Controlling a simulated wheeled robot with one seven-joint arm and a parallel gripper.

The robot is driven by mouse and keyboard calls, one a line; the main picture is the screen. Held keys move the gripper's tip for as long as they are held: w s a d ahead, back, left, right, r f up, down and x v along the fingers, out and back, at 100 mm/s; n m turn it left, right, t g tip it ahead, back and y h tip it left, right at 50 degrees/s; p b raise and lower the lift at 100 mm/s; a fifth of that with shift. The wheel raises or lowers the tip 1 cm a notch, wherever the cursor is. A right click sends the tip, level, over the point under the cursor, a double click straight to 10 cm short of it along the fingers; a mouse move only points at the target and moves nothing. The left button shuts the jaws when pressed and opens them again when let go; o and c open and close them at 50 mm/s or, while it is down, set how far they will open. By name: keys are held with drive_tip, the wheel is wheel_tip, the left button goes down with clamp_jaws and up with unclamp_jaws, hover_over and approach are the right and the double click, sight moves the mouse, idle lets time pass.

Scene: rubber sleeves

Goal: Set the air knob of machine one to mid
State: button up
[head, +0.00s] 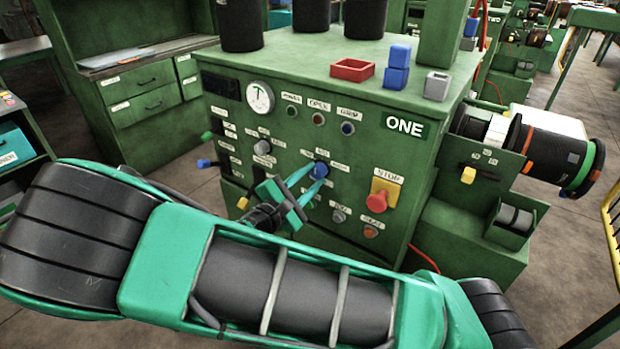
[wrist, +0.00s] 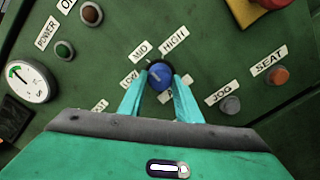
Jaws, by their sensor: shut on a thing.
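The blue knob (head: 320,170) is on the green front panel of the machine marked ONE (head: 388,140). In the wrist view the blue knob (wrist: 159,76) sits between the two teal fingers of my gripper (wrist: 160,88), which is shut on it. MID (wrist: 140,50) and HIGH (wrist: 174,39) labels stand above it, and a label reading like LOW (wrist: 130,77) stands to its left. A label to its lower right is partly hidden by a finger. I cannot clearly tell which way the knob points. In the head view my gripper (head: 309,176) reaches the panel from the lower left.
A red stop button (head: 376,203) on a yellow plate sits right of the knob. Small JOG (wrist: 230,104) and SEAT (wrist: 277,75) buttons are close to the right finger. A dial gauge (head: 260,97) is at upper left. Levers stick out at the panel's left edge.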

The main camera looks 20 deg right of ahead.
drive_tip(key=shift+a, duration=0.1)
idle(0.3)
drive_tip(key=o, duration=1.1)
drive_tip(key=shift+c, duration=0.2)
drive_tip(key=v, duration=1)
drive_tip(key=shift+a, duration=0.25)
drive_tip(key=shift+s, duration=0.15)
